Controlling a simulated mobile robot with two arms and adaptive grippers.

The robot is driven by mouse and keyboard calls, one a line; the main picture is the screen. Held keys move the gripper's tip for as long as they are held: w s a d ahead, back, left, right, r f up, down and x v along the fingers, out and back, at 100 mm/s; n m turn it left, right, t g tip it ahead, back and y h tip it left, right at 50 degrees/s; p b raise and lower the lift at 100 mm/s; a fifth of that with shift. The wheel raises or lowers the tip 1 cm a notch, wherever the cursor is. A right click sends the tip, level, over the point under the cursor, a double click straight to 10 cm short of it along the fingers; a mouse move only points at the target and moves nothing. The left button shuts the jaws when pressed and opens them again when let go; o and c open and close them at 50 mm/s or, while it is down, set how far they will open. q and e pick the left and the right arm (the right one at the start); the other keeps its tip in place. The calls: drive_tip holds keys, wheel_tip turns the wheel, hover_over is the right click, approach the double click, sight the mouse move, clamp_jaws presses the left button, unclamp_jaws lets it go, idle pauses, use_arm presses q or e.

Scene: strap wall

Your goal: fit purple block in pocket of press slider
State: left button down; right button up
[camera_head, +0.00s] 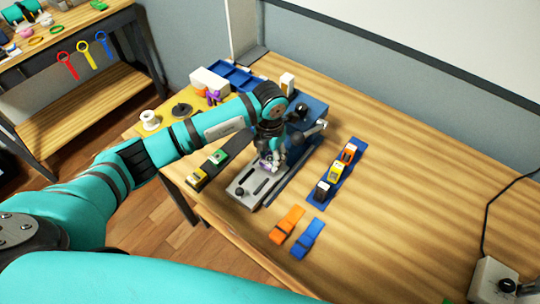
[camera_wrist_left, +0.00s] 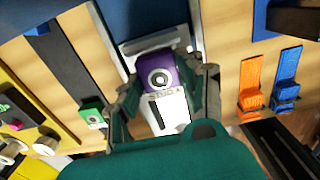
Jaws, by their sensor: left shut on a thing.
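The purple block (camera_wrist_left: 162,72) shows in the wrist view with a round grey-and-black disc on its face. My left gripper (camera_wrist_left: 168,84) is shut on it, one finger on each side. In the head view the gripper (camera_head: 271,160) is low over the press's grey slider plate (camera_head: 246,187), and only a bit of purple (camera_head: 266,168) shows. The blue press body (camera_head: 312,113) stands behind the gripper, partly hidden by my arm. The pocket is covered by the gripper and block; I cannot tell whether the block is in it. My right gripper is not in view.
A blue strip with several buckled pieces (camera_head: 337,171) lies right of the press. Orange (camera_head: 287,224) and blue (camera_head: 308,238) straps lie in front. A dark strip with green and yellow buckles (camera_head: 207,168) lies left.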

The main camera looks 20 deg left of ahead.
sight(270, 159)
use_arm(q)
drive_tip(key=c, duration=0.8)
unclamp_jaws()
drive_tip(key=shift+r, duration=0.1)
drive_tip(key=shift+r, duration=0.15)
drive_tip(key=shift+r+p, duration=0.4)
drive_tip(key=shift+p, duration=0.25)
drive_tip(key=shift+r+b, duration=2.05)
drive_tip(key=shift+r, duration=4)
drive_tip(key=shift+s+f, duration=0.1)
